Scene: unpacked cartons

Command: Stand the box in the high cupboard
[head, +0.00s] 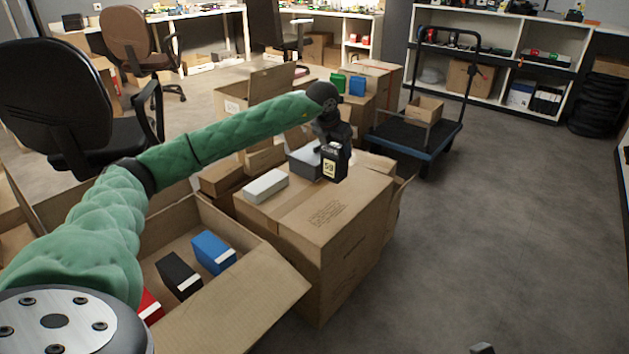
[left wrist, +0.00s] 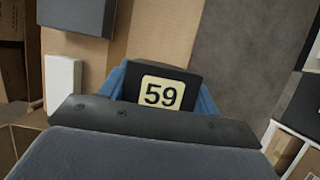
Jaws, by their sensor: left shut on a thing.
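My left gripper (head: 333,148) is shut on a black box (head: 334,164) with a cream label reading 59. It holds the box above the closed cartons in the middle of the head view. In the left wrist view the box (left wrist: 160,87) sits between blue finger parts, its label facing the camera; its lower part is hidden by the dark gripper bar. No high cupboard can be made out for certain in either view. A small dark tip (head: 483,348) at the bottom edge of the head view may be my right gripper; its state cannot be seen.
A large carton (head: 335,235) stands below my left gripper, with a white box (head: 265,186) and a grey box (head: 304,162) on it. An open carton (head: 255,305) holds red, black and blue boxes. A trolley (head: 416,136) stands behind. The floor at right is clear.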

